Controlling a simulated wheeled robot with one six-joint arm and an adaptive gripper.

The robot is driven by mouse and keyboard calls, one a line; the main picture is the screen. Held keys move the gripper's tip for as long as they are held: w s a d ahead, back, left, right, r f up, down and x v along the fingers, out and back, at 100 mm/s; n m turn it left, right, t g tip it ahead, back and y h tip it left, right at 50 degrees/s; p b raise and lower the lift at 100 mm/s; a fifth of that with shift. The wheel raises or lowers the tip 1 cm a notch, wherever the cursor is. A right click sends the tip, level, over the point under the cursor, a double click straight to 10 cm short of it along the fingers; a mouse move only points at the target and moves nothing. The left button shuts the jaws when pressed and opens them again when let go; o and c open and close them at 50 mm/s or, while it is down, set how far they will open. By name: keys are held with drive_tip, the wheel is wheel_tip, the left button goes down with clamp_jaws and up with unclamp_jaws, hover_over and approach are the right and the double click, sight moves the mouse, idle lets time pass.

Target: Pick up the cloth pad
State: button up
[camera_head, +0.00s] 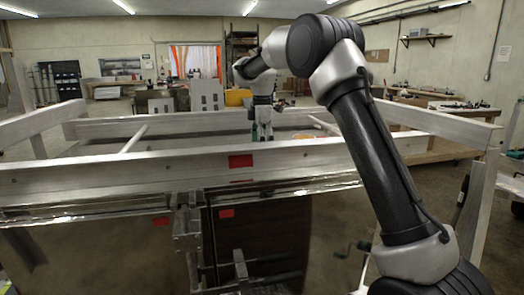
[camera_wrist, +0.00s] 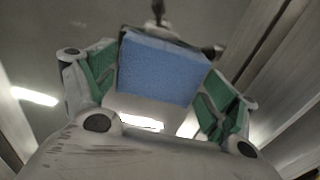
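In the wrist view, a blue rectangular pad (camera_wrist: 160,68) with a speckled surface, which looks like the cloth pad, lies between the two fingers of my gripper (camera_wrist: 168,80). The fingers have green inner faces and stand wide apart. The pad's sides come close to both fingers in the picture; I see no clear grip on it. In the head view, my gripper (camera_head: 264,132) points down inside the trailer frame, partly hidden behind the near rail. The pad cannot be made out there.
The near aluminium rail (camera_head: 110,170) with a red marker crosses in front of my gripper. Crossbars (camera_head: 135,138) and side rails bound the trailer bed. An orange item (camera_head: 305,137) lies right of the gripper. A dark slim object (camera_wrist: 158,12) shows beyond the pad.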

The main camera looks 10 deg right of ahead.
drive_tip(key=shift+c, duration=1.4)
wheel_tip(320, 180, up, 10)
drive_tip(key=shift+o, duration=1.4)
drive_tip(key=shift+c, duration=0.9)
